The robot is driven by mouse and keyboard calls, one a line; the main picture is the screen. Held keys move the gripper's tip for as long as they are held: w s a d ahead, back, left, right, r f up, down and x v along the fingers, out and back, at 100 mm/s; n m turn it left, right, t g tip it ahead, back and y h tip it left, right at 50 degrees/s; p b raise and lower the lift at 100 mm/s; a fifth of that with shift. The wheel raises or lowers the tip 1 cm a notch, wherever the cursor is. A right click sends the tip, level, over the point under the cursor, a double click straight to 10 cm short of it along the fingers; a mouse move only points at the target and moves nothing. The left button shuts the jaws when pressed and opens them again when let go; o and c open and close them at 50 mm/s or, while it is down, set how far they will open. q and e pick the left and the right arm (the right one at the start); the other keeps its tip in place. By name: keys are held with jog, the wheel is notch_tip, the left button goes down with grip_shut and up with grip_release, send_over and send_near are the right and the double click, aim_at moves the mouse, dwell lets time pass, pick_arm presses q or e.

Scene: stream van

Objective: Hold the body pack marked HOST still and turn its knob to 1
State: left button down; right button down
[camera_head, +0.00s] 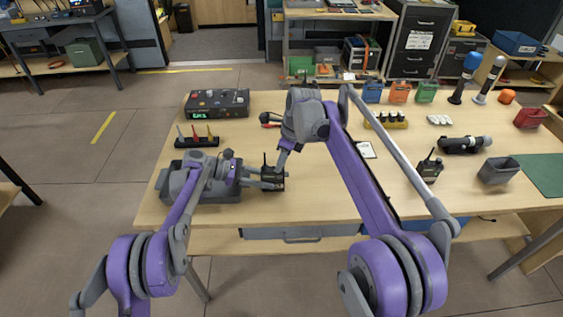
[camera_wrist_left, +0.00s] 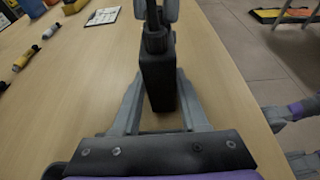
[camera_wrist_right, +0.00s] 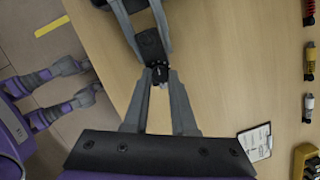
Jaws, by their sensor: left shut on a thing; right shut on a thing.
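A black body pack (camera_head: 272,180) stands upright near the front left of the table; its marking is not readable. My left gripper (camera_head: 270,179) is shut on its body from the left. In the left wrist view the dark pack (camera_wrist_left: 158,80) sits between the left fingers. My right gripper (camera_head: 282,160) reaches down from above, shut at the pack's top. In the right wrist view its fingertips (camera_wrist_right: 160,74) close around the small black knob (camera_wrist_right: 160,72) on the pack's top. The knob's setting cannot be read. A second body pack (camera_head: 430,167) with an antenna stands further right.
A grey case (camera_head: 215,190) lies beside my left gripper. A control box (camera_head: 217,102) and a rack with coloured items (camera_head: 197,141) are behind it. A clipboard (camera_head: 364,150), a grey bin (camera_head: 498,171) and a black cylinder (camera_head: 465,144) lie to the right. The table's front middle is clear.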

jog(key=shift+n, duration=1.1)
jog(key=shift+w+n+g, duration=0.1)
jog(key=shift+n+g, duration=0.4)
jog(key=shift+n, duration=0.5)
jog(key=c, duration=0.9)
grip_release()
jog(key=shift+c, duration=0.2)
jog(key=shift+a+v, duration=0.2)
jog(key=shift+v, duration=0.75)
jog(key=shift+a+v, duration=0.25)
jog(key=shift+v, duration=0.75)
jog(key=shift+a+v, duration=0.2)
jog(key=shift+v, duration=0.75)
jog(key=shift+w+r, duration=0.1)
jog(key=shift+r, duration=0.05)
pick_arm(q)
jog(key=shift+c, duration=1.8)
grip_release()
